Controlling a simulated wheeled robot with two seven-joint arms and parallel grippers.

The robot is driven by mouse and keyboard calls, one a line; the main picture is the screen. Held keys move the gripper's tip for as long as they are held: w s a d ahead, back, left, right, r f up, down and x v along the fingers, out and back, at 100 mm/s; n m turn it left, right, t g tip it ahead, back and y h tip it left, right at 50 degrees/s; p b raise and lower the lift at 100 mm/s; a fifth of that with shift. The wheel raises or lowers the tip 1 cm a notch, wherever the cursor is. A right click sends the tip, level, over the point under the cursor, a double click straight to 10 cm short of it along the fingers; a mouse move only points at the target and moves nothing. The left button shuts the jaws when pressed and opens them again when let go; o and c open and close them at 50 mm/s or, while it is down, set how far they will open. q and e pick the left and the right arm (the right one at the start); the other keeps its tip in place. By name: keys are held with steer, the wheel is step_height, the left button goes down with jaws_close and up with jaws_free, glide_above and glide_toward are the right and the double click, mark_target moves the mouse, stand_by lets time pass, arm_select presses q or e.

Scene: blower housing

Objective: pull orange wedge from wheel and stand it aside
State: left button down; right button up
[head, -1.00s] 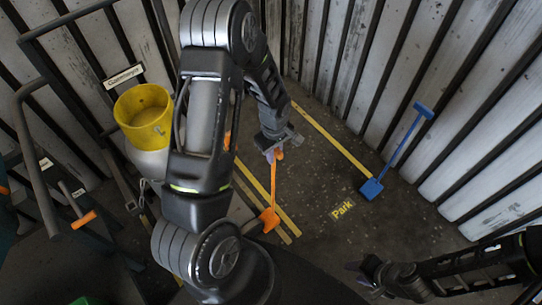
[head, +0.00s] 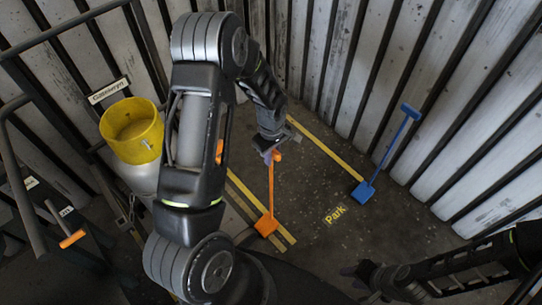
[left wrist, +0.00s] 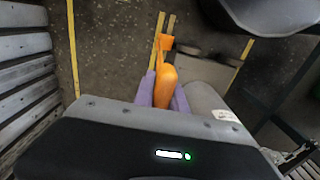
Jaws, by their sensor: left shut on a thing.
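The orange wedge (head: 266,224) has a wide block at the bottom and a long upright handle. Its block is at floor level, over or beside the yellow floor lines; I cannot tell if it touches the floor. My left gripper (head: 272,156) is shut on the top of the handle. In the left wrist view the orange handle (left wrist: 166,82) sits between purple fingers (left wrist: 163,92). The wheel is not clearly seen; my left arm covers that area. My right gripper (head: 362,272) is low at the lower right, away from the wedge, its fingers too dark to read.
A blue wedge (head: 363,192) with a tall handle stands on the floor to the right. A yellow bucket-like container (head: 132,135) and dark rails (head: 65,30) stand left. Slatted walls (head: 480,130) close the back and right.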

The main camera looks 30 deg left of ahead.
arm_select(q)
steer(key=shift+r+p, duration=0.95)
steer(key=shift+r, duration=0.65)
steer(key=shift+w+r, duration=0.1)
steer(key=w+d+r+m, duration=0.3)
steer(key=d+r+m, duration=0.2)
steer(key=r, duration=0.5)
steer(key=w+d+r+m, duration=0.3)
steer(key=d+r+m, duration=0.3)
steer(key=r+m, duration=0.3)
steer(key=shift+r+m, duration=0.3)
steer(key=shift+r, duration=0.4)
steer(key=shift+a, duration=0.1)
